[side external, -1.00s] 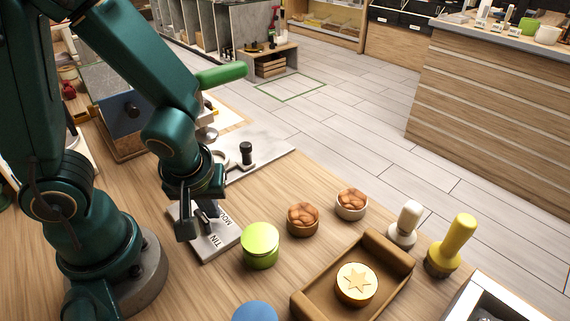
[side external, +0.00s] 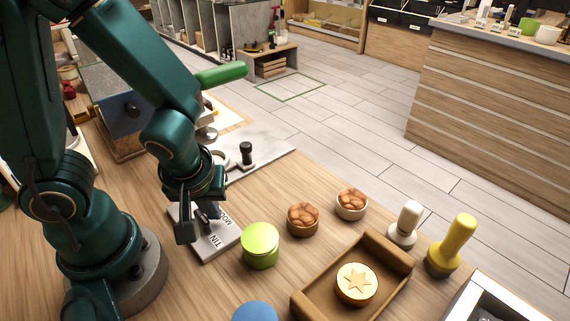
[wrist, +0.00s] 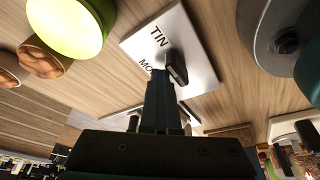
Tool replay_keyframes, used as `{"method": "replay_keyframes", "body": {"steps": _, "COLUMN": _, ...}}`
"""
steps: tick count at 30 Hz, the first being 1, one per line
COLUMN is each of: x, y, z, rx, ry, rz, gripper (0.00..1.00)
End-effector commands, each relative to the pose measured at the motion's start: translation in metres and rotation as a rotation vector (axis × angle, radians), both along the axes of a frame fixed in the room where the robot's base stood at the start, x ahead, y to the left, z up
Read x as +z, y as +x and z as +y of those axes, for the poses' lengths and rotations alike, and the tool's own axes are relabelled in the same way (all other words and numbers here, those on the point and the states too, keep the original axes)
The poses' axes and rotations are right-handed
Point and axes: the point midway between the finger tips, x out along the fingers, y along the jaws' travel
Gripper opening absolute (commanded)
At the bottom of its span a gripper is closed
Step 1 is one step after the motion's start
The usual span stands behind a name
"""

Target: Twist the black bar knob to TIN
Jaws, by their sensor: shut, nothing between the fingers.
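The black bar knob (wrist: 176,68) stands on a white plate (wrist: 203,55) lettered TIN and MOU-something, the rest of that word being covered. In the wrist view the bar lies beside my fingertips, and its pointing direction is hard to read. The plate also shows in the side view (side external: 205,246), where my wrist and fingers partly hide the knob. My gripper (wrist: 160,74) is shut and empty, low over the plate, with its tips close to the knob. I cannot tell whether they touch it.
Two bowls of brown items (side external: 303,219) (side external: 351,204), a brown tray (side external: 388,262) holding a star-topped round tin (side external: 356,284), and white (side external: 404,226) and yellow (side external: 450,246) stampers stand farther right. A small black-knobbed lever (side external: 246,153) stands behind.

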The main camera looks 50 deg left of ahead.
Motion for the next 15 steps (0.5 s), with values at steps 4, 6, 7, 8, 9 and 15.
{"method": "replay_keyframes", "body": {"steps": 4, "x": -0.003, "y": -0.004, "z": -0.001, "rx": 0.011, "ry": -0.007, "rz": 0.015, "gripper": 0.00}}
{"method": "replay_keyframes", "body": {"steps": 6, "x": -0.003, "y": 0.000, "z": -0.001, "rx": 0.012, "ry": -0.006, "rz": 0.016, "gripper": 0.00}}
{"method": "replay_keyframes", "body": {"steps": 7, "x": -0.003, "y": 0.002, "z": -0.001, "rx": 0.012, "ry": -0.006, "rz": 0.016, "gripper": 0.00}}
{"method": "replay_keyframes", "body": {"steps": 8, "x": -0.002, "y": 0.005, "z": -0.001, "rx": 0.012, "ry": -0.005, "rz": 0.013, "gripper": 0.00}}
{"method": "replay_keyframes", "body": {"steps": 9, "x": -0.002, "y": 0.011, "z": -0.001, "rx": 0.011, "ry": -0.005, "rz": 0.011, "gripper": 0.00}}
{"method": "replay_keyframes", "body": {"steps": 15, "x": -0.001, "y": 0.038, "z": 0.000, "rx": 0.004, "ry": -0.001, "rz": 0.003, "gripper": 0.00}}
